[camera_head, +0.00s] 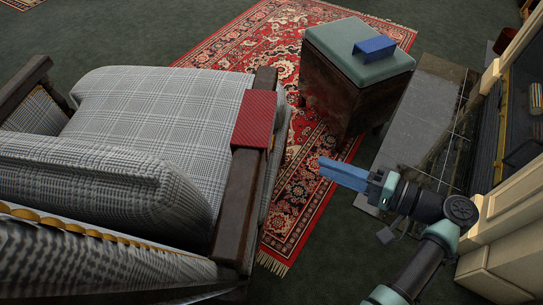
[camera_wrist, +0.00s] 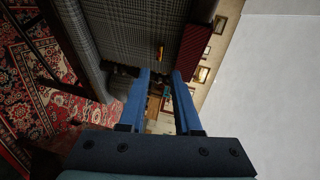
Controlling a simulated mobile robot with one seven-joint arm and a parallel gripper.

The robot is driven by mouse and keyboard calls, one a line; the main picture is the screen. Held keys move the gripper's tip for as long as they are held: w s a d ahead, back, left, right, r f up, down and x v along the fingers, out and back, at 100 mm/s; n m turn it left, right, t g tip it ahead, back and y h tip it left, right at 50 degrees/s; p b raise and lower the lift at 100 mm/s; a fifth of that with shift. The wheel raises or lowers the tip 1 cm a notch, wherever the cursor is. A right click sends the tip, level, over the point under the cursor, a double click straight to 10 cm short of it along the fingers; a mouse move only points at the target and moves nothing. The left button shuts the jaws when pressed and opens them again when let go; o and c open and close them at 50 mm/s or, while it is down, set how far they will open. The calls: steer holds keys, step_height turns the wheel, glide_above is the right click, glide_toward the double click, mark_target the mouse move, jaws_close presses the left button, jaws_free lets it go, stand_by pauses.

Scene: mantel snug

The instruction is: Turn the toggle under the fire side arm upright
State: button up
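An armchair in grey plaid (camera_head: 150,110) stands at the left of the head view. Its fire side arm (camera_head: 236,215) is dark wood with a red ribbed cover (camera_head: 254,120) on its front part. In the wrist view, a small orange-yellow toggle (camera_wrist: 160,52) shows on the plaid side (camera_wrist: 135,35), beside the red cover (camera_wrist: 196,42). That view is turned sideways, and the toggle looks to lie level, along the arm. The head view hides it. My gripper (camera_head: 322,166) is right of the chair, apart from it. Its blue fingers (camera_wrist: 160,72) are parted and empty.
A green-topped stool (camera_head: 360,50) with a blue object (camera_head: 375,47) on it stands beyond my gripper. A stone hearth (camera_head: 420,110) and a cream fireplace surround (camera_head: 510,225) are close on the right. Patterned rug (camera_head: 290,235) lies between chair and gripper.

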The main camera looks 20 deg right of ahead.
steer(key=b+x, duration=0.4)
steer(key=x, duration=0.8)
steer(key=shift+w, duration=0.15)
steer(key=shift+c, duration=0.3)
jaws_close()
